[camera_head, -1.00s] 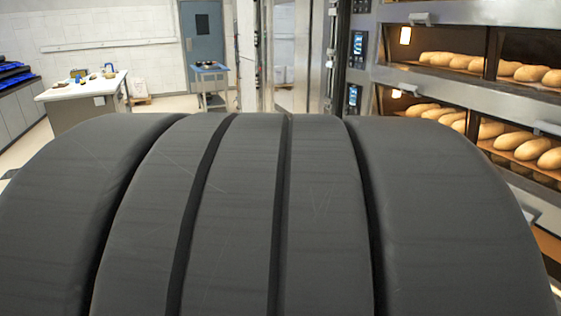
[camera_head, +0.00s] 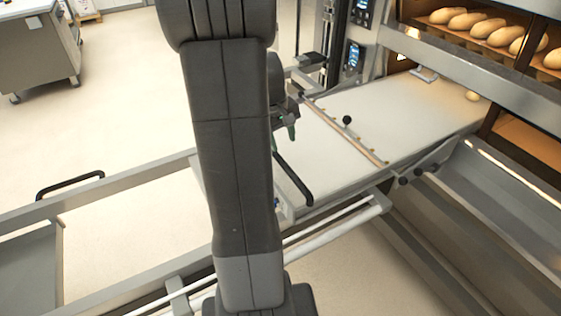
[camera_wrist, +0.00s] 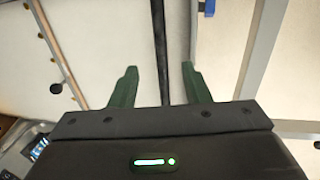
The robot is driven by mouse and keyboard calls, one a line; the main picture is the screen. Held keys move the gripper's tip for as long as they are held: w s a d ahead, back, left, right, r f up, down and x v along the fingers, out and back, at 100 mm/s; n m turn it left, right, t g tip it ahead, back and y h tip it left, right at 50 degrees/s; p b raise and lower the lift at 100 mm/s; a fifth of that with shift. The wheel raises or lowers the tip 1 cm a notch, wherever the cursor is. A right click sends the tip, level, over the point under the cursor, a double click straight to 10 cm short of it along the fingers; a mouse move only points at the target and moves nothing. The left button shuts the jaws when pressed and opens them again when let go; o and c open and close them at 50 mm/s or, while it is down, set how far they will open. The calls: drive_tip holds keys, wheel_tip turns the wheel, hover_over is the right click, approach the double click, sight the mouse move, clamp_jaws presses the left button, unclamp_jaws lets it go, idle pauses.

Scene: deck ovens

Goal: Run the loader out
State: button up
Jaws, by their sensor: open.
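The loader's pale belt (camera_head: 385,110) reaches into an open oven deck at the right, with a wooden-coloured crossbar with a black knob (camera_head: 347,120) lying across it. A black handle (camera_head: 293,180) stands at the loader's near end; part of the loader is hidden behind my arm. My gripper (camera_head: 290,122) is above the belt near this handle, partly hidden by my arm. In the wrist view my gripper (camera_wrist: 160,70) has two green fingers spread apart. The black handle (camera_wrist: 158,35) runs between them in the picture; I cannot tell how deep it sits, and the fingers are clear of it.
The loader's metal frame (camera_head: 120,183) extends left, with another black handle (camera_head: 70,185) on its rail.

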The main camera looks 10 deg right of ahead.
sight(290, 171)
drive_tip(key=d+f, duration=0.1)
drive_tip(key=f, duration=0.7)
drive_tip(key=d+f+b, duration=0.1)
drive_tip(key=f, duration=0.4)
drive_tip(key=shift+w+d+f, duration=0.1)
drive_tip(key=shift+w+d, duration=0.2)
clamp_jaws()
